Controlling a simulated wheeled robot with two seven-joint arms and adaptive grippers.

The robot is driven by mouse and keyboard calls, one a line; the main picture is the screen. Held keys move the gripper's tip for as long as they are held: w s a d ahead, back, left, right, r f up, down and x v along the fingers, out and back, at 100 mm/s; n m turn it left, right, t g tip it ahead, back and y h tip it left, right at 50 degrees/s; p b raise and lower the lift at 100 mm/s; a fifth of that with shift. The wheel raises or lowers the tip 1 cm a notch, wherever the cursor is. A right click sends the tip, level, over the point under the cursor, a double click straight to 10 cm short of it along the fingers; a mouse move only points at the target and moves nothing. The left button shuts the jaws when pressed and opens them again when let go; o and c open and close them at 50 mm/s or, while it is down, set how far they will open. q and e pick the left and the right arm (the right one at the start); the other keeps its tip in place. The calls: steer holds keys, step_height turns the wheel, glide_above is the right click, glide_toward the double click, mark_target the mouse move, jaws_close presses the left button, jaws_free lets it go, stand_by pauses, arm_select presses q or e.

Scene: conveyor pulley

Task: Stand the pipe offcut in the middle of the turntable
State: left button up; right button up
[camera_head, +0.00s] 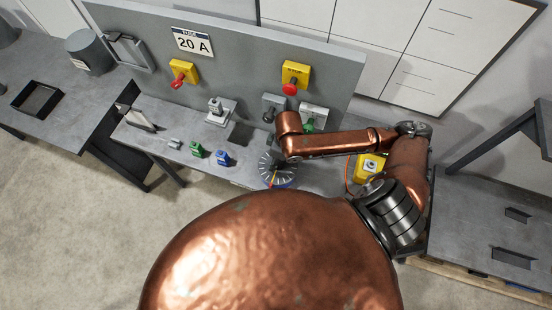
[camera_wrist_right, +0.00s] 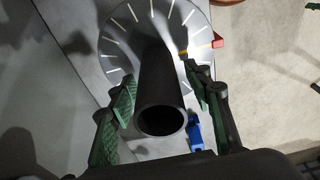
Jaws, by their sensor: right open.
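The turntable (camera_head: 266,172) is a round grey disc with white tick marks on the bench. It also shows in the right wrist view (camera_wrist_right: 117,40). The pipe offcut (camera_wrist_right: 160,75) is a dark hollow tube, seen from its open upper end, with its far end over the disc near the middle. Its foot is not clear enough to tell exact centring. My right gripper (camera_wrist_right: 159,76) has its green-padded fingers apart on either side of the pipe, with visible gaps. In the head view my right arm hides most of that gripper. My left gripper is out of view.
Green (camera_head: 196,149) and blue (camera_head: 223,157) fixtures stand left of the turntable on the bench. A grey panel behind carries a yellow box with a red knob (camera_head: 290,88) and a red-handled switch (camera_head: 179,80). A yellow box (camera_head: 370,167) stands right.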

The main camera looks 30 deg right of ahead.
step_height(320, 180, up, 12)
steer(key=s+d+p, duration=0.1)
steer(key=p, duration=0.3)
steer(key=shift+s+p, duration=0.15)
steer(key=shift+p, duration=0.25)
